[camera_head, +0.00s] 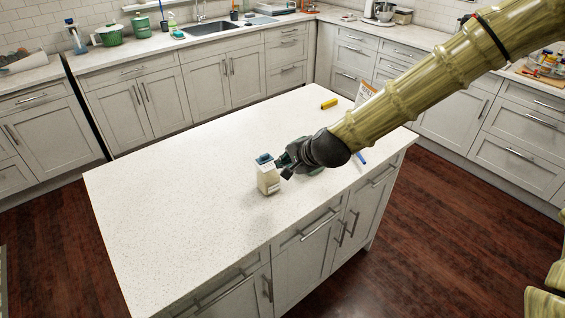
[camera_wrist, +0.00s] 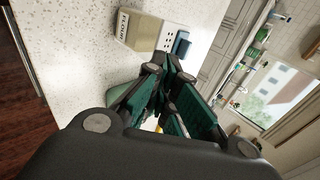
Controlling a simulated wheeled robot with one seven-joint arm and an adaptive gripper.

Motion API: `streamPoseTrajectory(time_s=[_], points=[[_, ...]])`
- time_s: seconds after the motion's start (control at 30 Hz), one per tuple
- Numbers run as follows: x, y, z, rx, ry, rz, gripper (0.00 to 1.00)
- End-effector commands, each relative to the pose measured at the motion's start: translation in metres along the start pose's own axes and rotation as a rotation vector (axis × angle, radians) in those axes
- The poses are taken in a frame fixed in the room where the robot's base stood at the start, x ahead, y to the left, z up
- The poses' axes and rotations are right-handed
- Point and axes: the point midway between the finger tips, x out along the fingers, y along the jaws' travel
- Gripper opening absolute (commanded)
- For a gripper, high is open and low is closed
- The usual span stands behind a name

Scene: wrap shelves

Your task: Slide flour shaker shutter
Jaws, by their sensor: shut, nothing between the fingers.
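The flour shaker (camera_head: 268,178) stands upright on the white island counter. It has a cream body and a blue part at its top.
The island counter (camera_head: 170,190) is clear to the left of the shaker. A yellow object (camera_head: 329,104), a blue item (camera_head: 360,158) and a bag (camera_head: 364,92) are near my arm. A green object (camera_head: 316,171) is partly hidden behind my gripper. The sink (camera_head: 210,28) is far back.

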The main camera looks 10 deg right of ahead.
Motion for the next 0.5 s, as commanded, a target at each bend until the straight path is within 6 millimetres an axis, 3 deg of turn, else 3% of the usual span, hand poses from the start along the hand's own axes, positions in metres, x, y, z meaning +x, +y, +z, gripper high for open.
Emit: streamPoseTrajectory(time_s=[0.5], points=[[-0.052, 0.0, -0.001, -0.001, 0.001, -0.002, 0.0]])
